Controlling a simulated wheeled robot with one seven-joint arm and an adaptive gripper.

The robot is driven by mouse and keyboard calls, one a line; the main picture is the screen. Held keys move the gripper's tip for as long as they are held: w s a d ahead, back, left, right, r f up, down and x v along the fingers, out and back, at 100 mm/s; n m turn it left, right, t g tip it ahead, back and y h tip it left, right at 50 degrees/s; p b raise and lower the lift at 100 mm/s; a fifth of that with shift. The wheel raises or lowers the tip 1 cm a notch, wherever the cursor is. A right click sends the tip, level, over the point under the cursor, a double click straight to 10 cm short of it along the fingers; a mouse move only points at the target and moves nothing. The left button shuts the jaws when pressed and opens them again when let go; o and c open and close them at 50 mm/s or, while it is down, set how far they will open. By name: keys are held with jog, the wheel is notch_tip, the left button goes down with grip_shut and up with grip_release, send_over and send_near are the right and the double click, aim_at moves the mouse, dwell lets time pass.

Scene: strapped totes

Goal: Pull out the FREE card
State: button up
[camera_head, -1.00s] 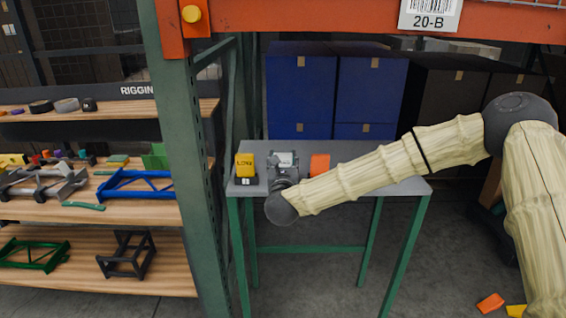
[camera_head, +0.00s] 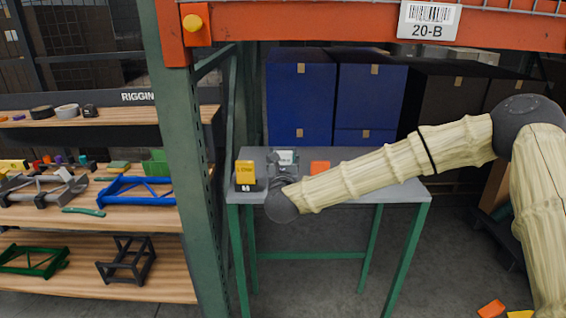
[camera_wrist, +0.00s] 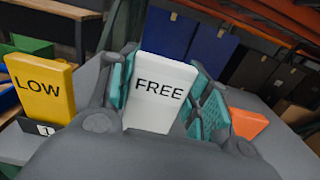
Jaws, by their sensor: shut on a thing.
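The white FREE card (camera_wrist: 158,92) stands upright between my gripper's (camera_wrist: 165,105) two teal-padded fingers, which are shut on its side edges. Its lower end is hidden behind my gripper's body, so I cannot tell whether it touches a holder. In the head view the card (camera_head: 285,157) shows as a small pale patch above my gripper (camera_head: 283,170), over the grey table (camera_head: 370,190). The yellow LOW card (camera_wrist: 40,88) stands to the left in a dark holder (camera_wrist: 42,129) marked 1. An orange card (camera_wrist: 248,123) is to the right, partly covered by my finger.
Blue boxes (camera_head: 302,95) stand behind the table. A green rack post (camera_head: 190,180) rises left of the table, with loaded wooden shelves (camera_head: 80,285) beyond it. An orange beam (camera_head: 350,25) crosses above. The table's right part lies under my arm.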

jog(key=shift+r, duration=0.9)
jog(key=s+b, duration=0.3)
jog(key=s, duration=0.7)
dwell(1.1)
